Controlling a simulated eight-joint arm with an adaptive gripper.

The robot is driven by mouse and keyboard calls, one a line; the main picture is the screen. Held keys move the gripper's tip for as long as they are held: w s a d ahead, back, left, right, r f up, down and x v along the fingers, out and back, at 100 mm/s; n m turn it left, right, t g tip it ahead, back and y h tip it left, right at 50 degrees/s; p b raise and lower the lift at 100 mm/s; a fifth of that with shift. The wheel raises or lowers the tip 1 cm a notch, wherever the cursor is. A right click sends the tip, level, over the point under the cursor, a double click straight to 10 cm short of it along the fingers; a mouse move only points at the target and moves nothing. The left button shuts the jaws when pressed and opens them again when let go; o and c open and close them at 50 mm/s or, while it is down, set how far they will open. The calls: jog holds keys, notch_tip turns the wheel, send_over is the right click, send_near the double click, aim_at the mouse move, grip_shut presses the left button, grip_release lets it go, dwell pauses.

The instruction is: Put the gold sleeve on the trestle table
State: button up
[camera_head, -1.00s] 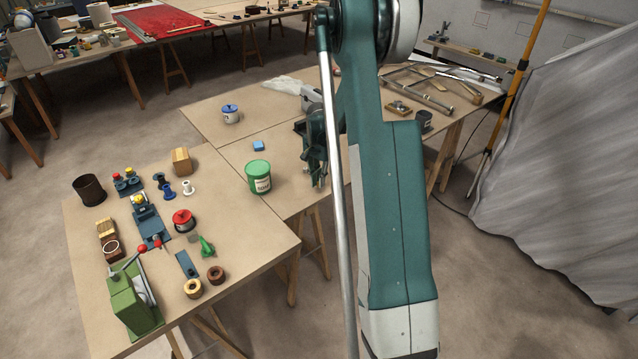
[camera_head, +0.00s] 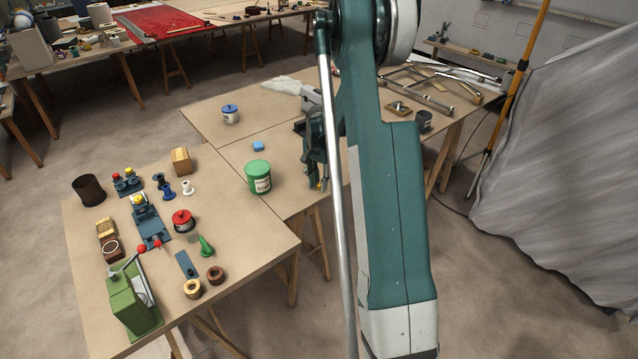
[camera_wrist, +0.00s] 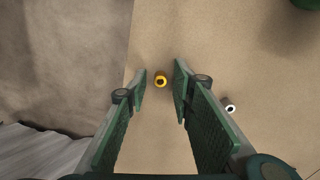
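The gold sleeve (camera_wrist: 160,81) is a small yellow ring with a dark centre, seen from above in the wrist view. It stands on the tan tabletop (camera_wrist: 215,45) near the edge. My gripper (camera_wrist: 160,78) is open above it, with one green finger on each side of the sleeve in the picture. I see no finger touching it, and its height below the fingertips is hard to judge. In the head view my gripper (camera_head: 315,178) points down over the tan trestle table (camera_head: 225,155), and my arm hides part of that table.
A small white sleeve (camera_wrist: 230,108) stands right of my gripper. A nearer table (camera_head: 250,240) carries tools and parts. Bare tabletop lies around the blue-lidded jar (camera_head: 230,113).

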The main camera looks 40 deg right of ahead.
aim_at(318, 185)
jog(key=shift+r, duration=0.15)
notch_tip(318, 185, up, 12)
jog(key=p, duration=0.1)
jog(key=shift+p, duration=0.4)
dwell(0.7)
jog(key=s+a+r+n+t, duration=0.1)
jog(key=s+a+r+n, duration=0.15)
jog(key=a+r, duration=0.45)
jog(key=s+a+r+n+t+h, duration=0.1)
jog(key=s+a+r+n, duration=0.1)
jog(key=s+a+r, duration=0.45)
jog(key=s+a+r+n+t, duration=0.15)
jog(key=a+r, duration=0.35)
jog(key=a, duration=0.5)
jog(key=s+a+r+n+t+y, duration=0.1)
jog(key=s+a+n+t, duration=0.2)
jog(key=s+a+n, duration=0.6)
jog(key=s+a, duration=0.9)
jog(key=s, duration=0.3)
jog(key=shift+t, duration=0.35)
